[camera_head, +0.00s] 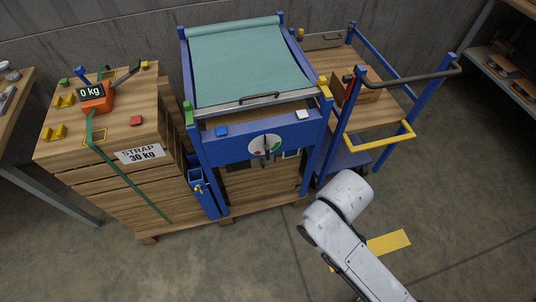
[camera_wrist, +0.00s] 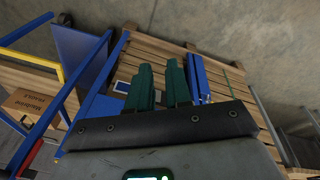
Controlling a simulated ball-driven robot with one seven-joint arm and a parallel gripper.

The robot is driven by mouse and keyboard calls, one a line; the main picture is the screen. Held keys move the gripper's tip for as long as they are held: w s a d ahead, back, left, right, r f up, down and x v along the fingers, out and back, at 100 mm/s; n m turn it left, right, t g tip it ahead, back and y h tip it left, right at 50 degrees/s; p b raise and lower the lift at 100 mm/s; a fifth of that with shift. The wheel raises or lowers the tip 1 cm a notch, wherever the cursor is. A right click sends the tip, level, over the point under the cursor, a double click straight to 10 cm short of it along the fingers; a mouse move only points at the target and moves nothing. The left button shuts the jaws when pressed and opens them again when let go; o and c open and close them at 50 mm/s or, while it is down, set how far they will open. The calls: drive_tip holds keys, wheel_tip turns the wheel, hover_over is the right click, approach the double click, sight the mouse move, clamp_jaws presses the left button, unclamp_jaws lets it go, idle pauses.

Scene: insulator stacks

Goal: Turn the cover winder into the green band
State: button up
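The cover winder is a round dial (camera_head: 265,146) with white, green and red parts and a dark handle. It sits on the blue front panel (camera_head: 228,149) of the blue frame. The handle stands about upright, and the green part shows at its lower right. A teal cover (camera_head: 240,65) lies over the top of the frame. In the wrist view my gripper (camera_wrist: 159,66) has two dark green fingers with a gap between them and nothing clearly held. In the head view it is hidden behind my white arm. I cannot make out the winder in the wrist view.
A strapped wooden stack (camera_head: 115,195) with an orange scale (camera_head: 96,98) stands at left. A blue cart (camera_head: 360,117) with a yellow bar (camera_head: 381,139) and a cardboard box (camera_wrist: 27,103) stands at right. Open floor (camera_head: 245,260) lies in front.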

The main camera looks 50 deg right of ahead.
drive_tip(key=o, duration=0.3)
drive_tip(key=w+d+f+n+h+b, duration=0.1)
drive_tip(key=d+h+b, duration=0.1)
drive_tip(key=d, duration=0.1)
drive_tip(key=w+d+f+n+t+h+b, duration=0.1)
drive_tip(key=w+d+f+h+b, duration=0.1)
drive_tip(key=d, duration=0.1)
drive_tip(key=w+d+f+n+t+h+b, duration=0.1)
drive_tip(key=d+h+b, duration=0.1)
drive_tip(key=d, duration=0.2)
drive_tip(key=shift+w+f+n, duration=0.15)
drive_tip(key=shift+w+n, duration=0.15)
drive_tip(key=shift+n, duration=0.1)
drive_tip(key=shift+o, duration=0.2)
drive_tip(key=n+t+h+b, duration=0.2)
drive_tip(key=n+t+b, duration=1.1)
drive_tip(key=n, duration=1.3)
approach(268, 152)
drive_tip(key=g+b, duration=0.1)
drive_tip(key=x, duration=1.1)
drive_tip(key=shift+a+r+b, duration=0.1)
drive_tip(key=shift+r+b, duration=0.1)
drive_tip(key=shift+b, duration=0.15)
clamp_jaws()
